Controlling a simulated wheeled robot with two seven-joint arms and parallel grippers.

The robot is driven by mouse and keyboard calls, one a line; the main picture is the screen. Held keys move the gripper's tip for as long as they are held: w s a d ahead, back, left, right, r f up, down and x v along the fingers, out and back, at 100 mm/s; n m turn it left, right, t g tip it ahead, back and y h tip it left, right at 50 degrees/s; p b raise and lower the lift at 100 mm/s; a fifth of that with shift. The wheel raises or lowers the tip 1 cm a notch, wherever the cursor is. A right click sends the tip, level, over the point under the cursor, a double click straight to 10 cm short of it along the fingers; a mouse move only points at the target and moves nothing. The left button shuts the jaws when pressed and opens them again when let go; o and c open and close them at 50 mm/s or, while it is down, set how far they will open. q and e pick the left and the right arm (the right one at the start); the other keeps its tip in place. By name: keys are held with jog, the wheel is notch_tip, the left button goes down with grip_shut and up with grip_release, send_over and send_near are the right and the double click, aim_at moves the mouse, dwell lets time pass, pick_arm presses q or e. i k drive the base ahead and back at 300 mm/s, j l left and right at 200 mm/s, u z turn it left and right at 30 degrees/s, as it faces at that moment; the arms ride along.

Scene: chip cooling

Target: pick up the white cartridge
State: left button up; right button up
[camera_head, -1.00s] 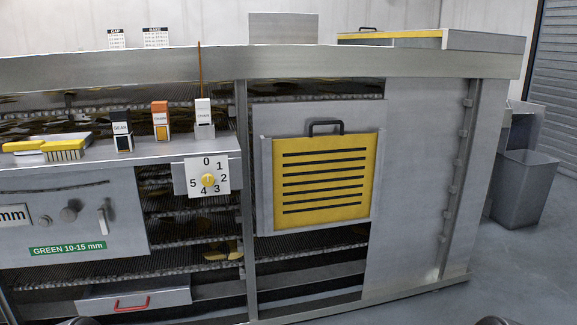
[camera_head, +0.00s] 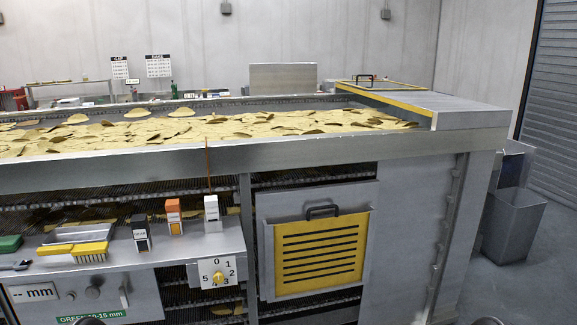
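The white cartridge (camera_head: 212,214) stands upright on the right end of the metal shelf (camera_head: 160,252), above the numbered dial. A thin brown rod rises behind the white cartridge. Dark rounded parts of mine show at the bottom edge, but no gripper fingers are in view.
The conveyor bed of chips (camera_head: 200,132) lies above and behind. A yellow slotted panel (camera_head: 322,253) hangs to the right. A grey bin (camera_head: 512,225) stands far right.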

aim_at(211, 202)
jog(key=i+j+z, duration=0.15)
jog(key=i+z, duration=0.25)
jog(key=i, duration=0.15)
jog(key=i+j+z, duration=0.35)
jog(key=i, duration=0.15)
